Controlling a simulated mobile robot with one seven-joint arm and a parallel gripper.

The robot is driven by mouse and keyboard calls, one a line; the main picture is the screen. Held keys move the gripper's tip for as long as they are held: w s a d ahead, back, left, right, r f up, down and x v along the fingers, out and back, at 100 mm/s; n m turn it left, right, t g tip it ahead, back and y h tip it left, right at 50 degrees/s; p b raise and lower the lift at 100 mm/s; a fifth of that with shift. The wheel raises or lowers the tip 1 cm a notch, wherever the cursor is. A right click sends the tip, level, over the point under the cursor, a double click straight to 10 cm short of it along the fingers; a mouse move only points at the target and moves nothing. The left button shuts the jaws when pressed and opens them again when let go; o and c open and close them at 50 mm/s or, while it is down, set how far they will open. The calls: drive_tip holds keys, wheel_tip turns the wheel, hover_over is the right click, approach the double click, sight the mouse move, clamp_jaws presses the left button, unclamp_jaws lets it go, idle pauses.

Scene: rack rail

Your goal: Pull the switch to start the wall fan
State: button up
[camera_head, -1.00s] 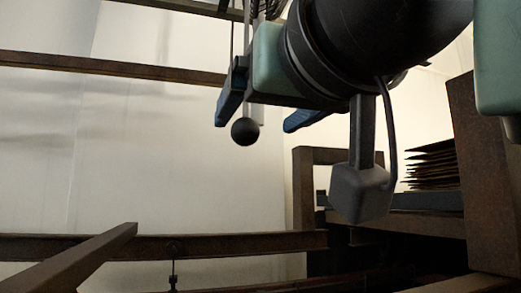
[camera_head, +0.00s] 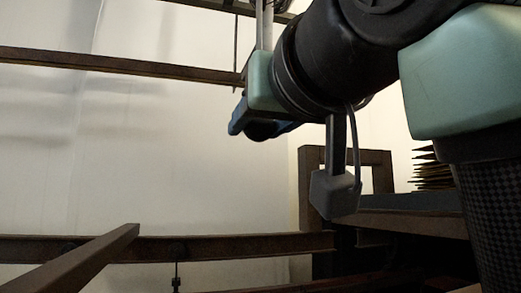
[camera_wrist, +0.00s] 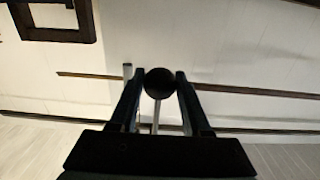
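The pull switch's dark round ball (camera_head: 260,130) shows in the head view, partly hidden by my gripper (camera_head: 262,122). In the wrist view the ball (camera_wrist: 159,83) sits between the two fingertips of my gripper (camera_wrist: 159,78), with only narrow gaps at its sides. The fingers look open around it, not clearly pressing on it. A thin pale cord or rod (camera_wrist: 156,116) runs from the ball toward the palm in the wrist view. The fan itself cannot be made out; my arm covers much of the upper middle of the head view.
A rusty rail (camera_head: 120,66) crosses the pale wall behind my gripper. A lower beam (camera_head: 220,246) and a slanting beam (camera_head: 85,262) lie below. A brown frame (camera_head: 305,185) and stacked sheets (camera_head: 432,172) stand at right. The air left of my gripper is clear.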

clamp_jaws()
drive_tip(key=shift+f, duration=0.15)
drive_tip(key=shift+f+b, duration=0.95)
drive_tip(key=shift+f, duration=0.1)
drive_tip(key=shift+r+p, duration=1)
drive_tip(key=shift+r, duration=0.15)
drive_tip(key=o, duration=0.7)
unclamp_jaws()
drive_tip(key=shift+w, duration=0.15)
